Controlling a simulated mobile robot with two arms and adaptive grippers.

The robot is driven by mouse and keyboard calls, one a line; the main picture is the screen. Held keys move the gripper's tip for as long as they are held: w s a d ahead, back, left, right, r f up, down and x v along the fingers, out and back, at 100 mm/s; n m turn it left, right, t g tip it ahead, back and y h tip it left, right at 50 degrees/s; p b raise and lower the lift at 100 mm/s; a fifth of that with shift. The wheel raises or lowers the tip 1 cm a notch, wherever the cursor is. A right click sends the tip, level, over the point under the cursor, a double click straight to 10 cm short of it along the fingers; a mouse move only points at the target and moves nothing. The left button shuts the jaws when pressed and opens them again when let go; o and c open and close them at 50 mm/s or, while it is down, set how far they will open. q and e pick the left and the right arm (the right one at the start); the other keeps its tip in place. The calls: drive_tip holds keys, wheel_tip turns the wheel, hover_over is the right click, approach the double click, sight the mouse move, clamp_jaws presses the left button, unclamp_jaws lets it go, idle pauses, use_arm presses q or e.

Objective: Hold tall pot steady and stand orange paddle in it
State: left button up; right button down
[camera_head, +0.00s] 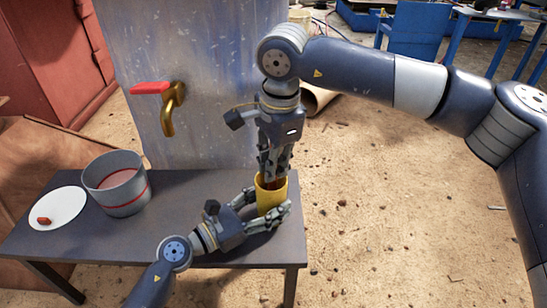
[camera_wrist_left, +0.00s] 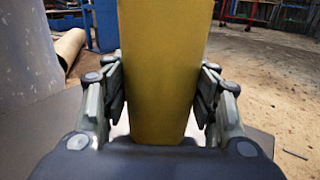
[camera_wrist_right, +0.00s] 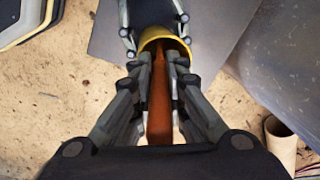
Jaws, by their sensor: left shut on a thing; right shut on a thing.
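The tall yellow pot (camera_head: 271,196) stands upright near the right end of the table. My left gripper (camera_head: 268,212) is shut around its sides; the pot fills the space between the fingers in the left wrist view (camera_wrist_left: 160,75). My right gripper (camera_head: 272,170) points down right above the pot and is shut on the orange paddle (camera_wrist_right: 159,100). In the right wrist view the paddle runs between the fingers toward the pot's yellow rim (camera_wrist_right: 165,35), and its far end is at or inside the opening. How deep it reaches is hidden.
A grey bucket (camera_head: 117,185) with a red band and a white plate (camera_head: 58,209) with a small red piece stand on the left of the dark table (camera_head: 180,235). Behind is a metal panel with a brass tap (camera_head: 173,108). The table's right edge is close to the pot.

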drive_tip(key=c, duration=1.5)
unclamp_jaws()
drive_tip(key=shift+c, duration=0.2)
drive_tip(key=r, duration=0.8)
drive_tip(key=s+r, duration=0.1)
drive_tip(key=r, duration=0.2)
drive_tip(key=shift+s+d+r, duration=0.1)
drive_tip(key=shift+d+r, duration=0.3)
use_arm(q)
drive_tip(key=o, duration=1.1)
drive_tip(key=shift+o, duration=0.2)
